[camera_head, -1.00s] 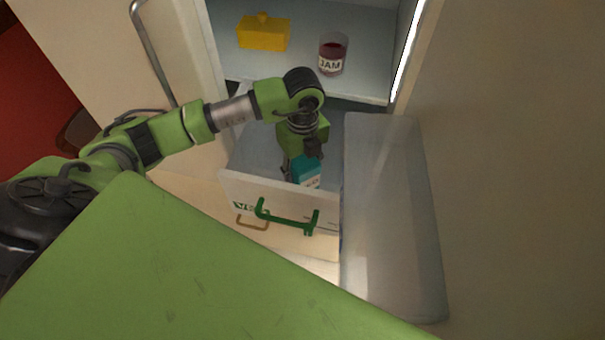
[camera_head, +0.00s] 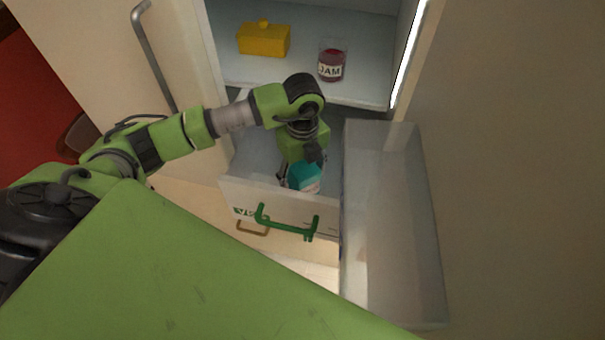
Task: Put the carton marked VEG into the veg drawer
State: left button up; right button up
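The teal carton (camera_head: 303,179) with a whitish label is inside the pulled-out drawer, close behind its front panel. Its lettering is too small to read. The veg drawer (camera_head: 230,187) is open, with a partly hidden green label on its front and a green handle (camera_head: 285,222). My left gripper (camera_head: 299,170) reaches down into the drawer, its dark fingers around the carton's upper part. I cannot tell whether the fingers press on the carton or stand apart from it. The carton's underside is hidden by the front panel. My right gripper is out of view.
A jam jar (camera_head: 332,66) and a yellow butter dish (camera_head: 264,40) stand on the fridge shelf (camera_head: 300,88) above. A clear bin (camera_head: 390,220) is right of the drawer. The open fridge door (camera_head: 100,50) is at left. Another handle (camera_head: 252,228) shows below the drawer.

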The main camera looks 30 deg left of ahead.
pick_arm(q)
notch_tip(320, 180, up, 12)
jog(key=p, duration=0.8)
jog(key=shift+f, duration=0.1)
